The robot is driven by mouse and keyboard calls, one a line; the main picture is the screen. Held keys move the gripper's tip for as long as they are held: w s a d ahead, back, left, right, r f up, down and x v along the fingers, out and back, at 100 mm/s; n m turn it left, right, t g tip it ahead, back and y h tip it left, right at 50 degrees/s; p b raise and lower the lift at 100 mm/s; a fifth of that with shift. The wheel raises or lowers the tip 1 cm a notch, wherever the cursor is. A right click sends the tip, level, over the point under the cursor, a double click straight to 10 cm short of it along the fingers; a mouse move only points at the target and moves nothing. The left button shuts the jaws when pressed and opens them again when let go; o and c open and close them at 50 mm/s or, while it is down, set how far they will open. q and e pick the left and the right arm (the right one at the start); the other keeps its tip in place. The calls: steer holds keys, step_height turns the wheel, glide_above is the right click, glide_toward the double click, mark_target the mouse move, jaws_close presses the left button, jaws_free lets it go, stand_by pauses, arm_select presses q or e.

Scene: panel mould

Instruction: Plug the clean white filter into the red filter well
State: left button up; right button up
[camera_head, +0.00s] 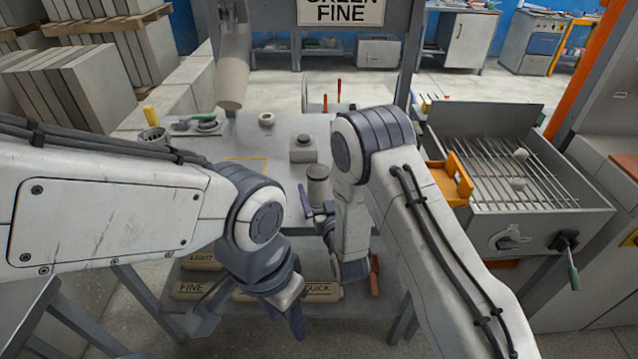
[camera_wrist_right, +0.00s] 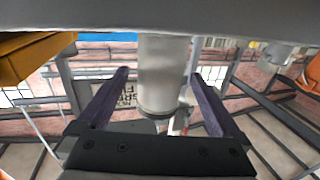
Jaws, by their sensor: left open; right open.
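A grey-beige cylinder with a darker top (camera_head: 318,186) stands upright on the workbench; I cannot tell whether it is the clean white filter. My right gripper (camera_head: 322,215) is open beside it, partly hidden by my arm. In the right wrist view, a pale cylinder (camera_wrist_right: 163,75) shows between the spread fingers of this gripper (camera_wrist_right: 160,100); I cannot tell whether they touch it. My left gripper (camera_head: 290,308) is open, low in front of the bench's front edge, and empty as far as I can see. I cannot make out a red filter well.
The grey workbench (camera_head: 225,148) bears a small box with a black knob (camera_head: 303,149) and a pale ring (camera_head: 266,119). A pale pipe (camera_head: 232,75) hangs over its back left. Labelled bags (camera_head: 200,290) lie below. A grated metal tray (camera_head: 540,190) stands at right.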

steer(key=shift+x, duration=1.25)
steer(key=c, duration=1.3)
steer(key=shift+c, duration=0.9)
steer(key=shift+r, duration=0.15)
